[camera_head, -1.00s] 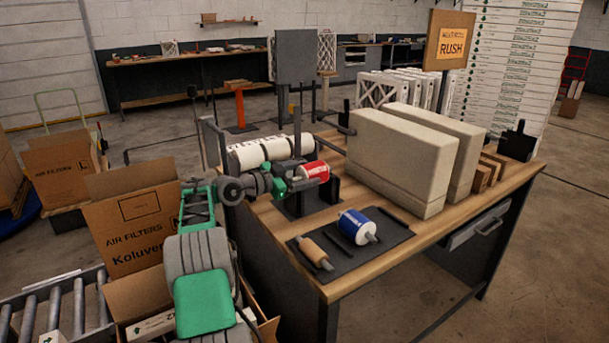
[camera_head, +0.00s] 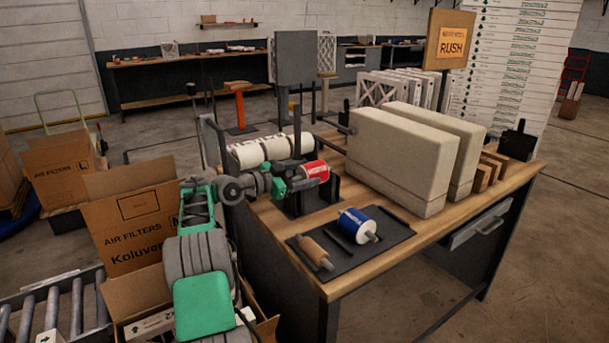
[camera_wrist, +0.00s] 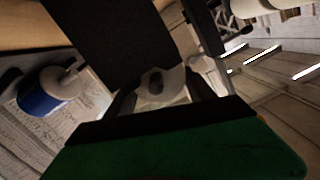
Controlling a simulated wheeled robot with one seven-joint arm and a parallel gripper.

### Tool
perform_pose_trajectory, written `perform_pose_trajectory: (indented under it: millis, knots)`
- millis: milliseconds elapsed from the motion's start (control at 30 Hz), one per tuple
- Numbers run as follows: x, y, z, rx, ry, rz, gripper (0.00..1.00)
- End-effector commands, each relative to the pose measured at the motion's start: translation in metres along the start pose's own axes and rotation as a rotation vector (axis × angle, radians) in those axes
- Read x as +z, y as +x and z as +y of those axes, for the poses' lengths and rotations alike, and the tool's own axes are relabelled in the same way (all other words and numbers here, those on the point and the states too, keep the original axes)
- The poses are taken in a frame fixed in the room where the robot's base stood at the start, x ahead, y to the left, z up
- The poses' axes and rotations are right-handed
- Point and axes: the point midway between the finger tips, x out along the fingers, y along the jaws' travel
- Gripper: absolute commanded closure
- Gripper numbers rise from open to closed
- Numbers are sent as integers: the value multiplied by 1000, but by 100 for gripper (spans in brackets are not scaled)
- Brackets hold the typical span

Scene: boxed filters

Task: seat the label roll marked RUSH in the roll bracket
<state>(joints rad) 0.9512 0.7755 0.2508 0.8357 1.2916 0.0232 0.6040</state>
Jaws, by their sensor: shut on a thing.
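A red and white label roll (camera_head: 316,170) is in my gripper (camera_head: 292,184) in the head view, held above the bench's left part. The print on its red band is too small to read. The dark roll bracket (camera_head: 333,188) stands just below and beside the roll. I cannot tell whether the roll touches it. In the wrist view, a pale round end with a dark centre (camera_wrist: 155,86) shows beyond my gripper, partly hidden by a dark plate; it looks like the held roll's end.
A dark mat (camera_head: 372,252) holds a blue and white roll (camera_head: 357,226) and a tan roll (camera_head: 314,252). White rolls (camera_head: 262,151) hang behind my gripper. Large beige blocks (camera_head: 400,160) fill the bench's middle. A sign reading RUSH (camera_head: 451,42) stands at the back.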

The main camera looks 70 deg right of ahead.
Motion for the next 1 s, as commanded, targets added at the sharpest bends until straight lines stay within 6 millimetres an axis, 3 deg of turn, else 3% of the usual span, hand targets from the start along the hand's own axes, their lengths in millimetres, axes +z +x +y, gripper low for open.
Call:
perform_pose_trajectory:
  millis: [1000]
  knots:
    - [-6,0,-1,1,0,-1,100]
